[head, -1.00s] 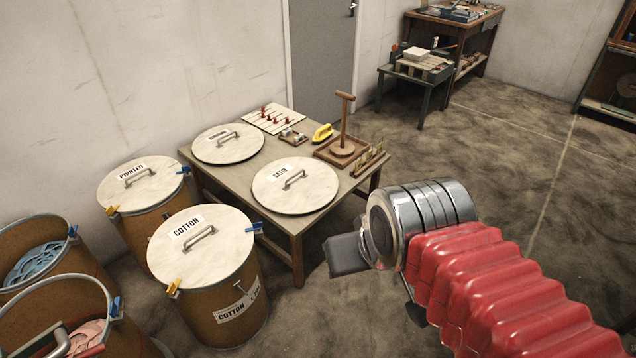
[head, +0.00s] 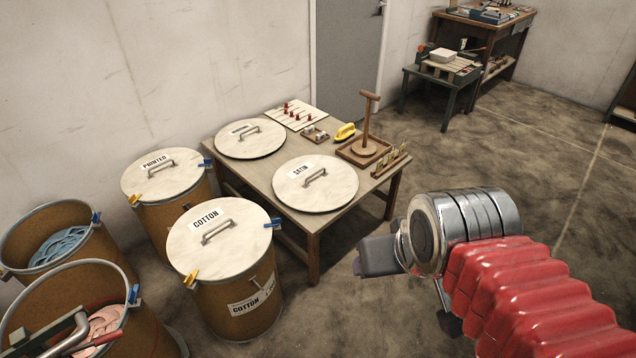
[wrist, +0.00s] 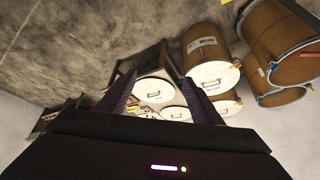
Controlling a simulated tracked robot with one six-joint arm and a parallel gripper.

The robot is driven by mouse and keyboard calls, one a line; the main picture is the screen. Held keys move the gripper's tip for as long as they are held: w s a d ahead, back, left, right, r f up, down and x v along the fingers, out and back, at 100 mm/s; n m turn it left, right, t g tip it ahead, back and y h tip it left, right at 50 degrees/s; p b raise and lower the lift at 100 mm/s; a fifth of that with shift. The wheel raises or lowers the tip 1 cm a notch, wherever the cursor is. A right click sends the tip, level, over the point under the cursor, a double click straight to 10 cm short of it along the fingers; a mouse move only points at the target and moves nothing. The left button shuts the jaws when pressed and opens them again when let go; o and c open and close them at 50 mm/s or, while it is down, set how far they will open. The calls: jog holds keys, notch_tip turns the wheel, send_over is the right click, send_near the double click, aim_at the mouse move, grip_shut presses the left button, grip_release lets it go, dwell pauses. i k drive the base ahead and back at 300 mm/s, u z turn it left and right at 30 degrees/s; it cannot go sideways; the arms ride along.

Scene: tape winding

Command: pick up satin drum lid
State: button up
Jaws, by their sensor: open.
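The satin drum lid (head: 322,194) is a round pale disc with a metal bar handle and a SATIN label. It lies flat at the front of the wooden table (head: 258,175). It also shows in the wrist view (wrist: 153,92), between the fingers and far beyond them. My gripper (wrist: 160,108) is open and empty, its two dark fingers spread apart. In the head view my arm reaches in at the right, and the gripper (head: 376,256) is over the floor, right of the table and apart from the lid. Its fingertips are hard to make out there.
Another lid (head: 250,142) lies behind the satin lid. A wooden stand (head: 365,140), a yellow-handled tool (head: 345,132) and small racks share the table. Closed COTTON (head: 232,285) and PRINTED (head: 165,180) drums and two open drums stand left.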

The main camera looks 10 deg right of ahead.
aim_at(310, 183)
jog(key=z, duration=0.8)
jog(key=i, duration=3.2)
jog(key=u, duration=0.1)
